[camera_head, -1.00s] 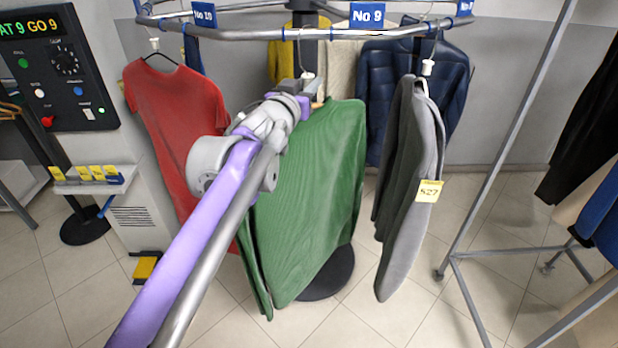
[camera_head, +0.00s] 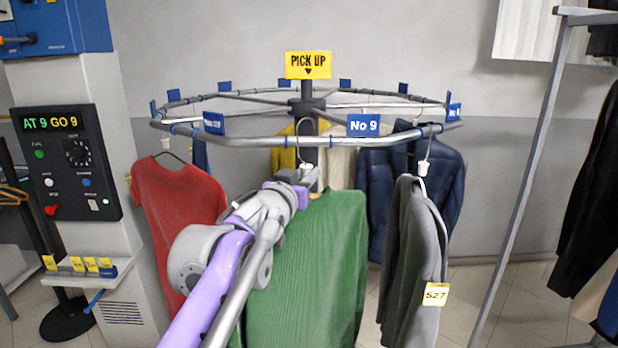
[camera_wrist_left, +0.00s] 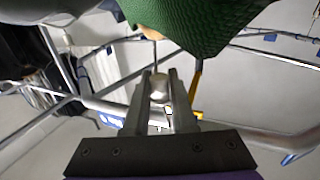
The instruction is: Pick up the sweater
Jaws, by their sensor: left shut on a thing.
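The green sweater (camera_head: 308,265) hangs upright in the middle of the head view, its left part hidden behind my left arm. My left gripper (camera_head: 301,178) is at the top of its hanger, just above the collar. It is shut on the white knob (camera_wrist_left: 158,88) of the hanger, seen between the two fingers in the left wrist view. The hanger's thin hook (camera_head: 306,122) rises above the front rail in the picture; I cannot tell whether it touches the rail. The sweater's green knit (camera_wrist_left: 195,22) fills the top of the wrist view. My right gripper is not in view.
The round rail (camera_head: 250,141) carries a red shirt (camera_head: 182,215) at left and a grey garment (camera_head: 412,250) close at right, with a dark blue jacket (camera_head: 455,190) behind. A control panel (camera_head: 66,165) stands left. A metal rack (camera_head: 522,180) stands right.

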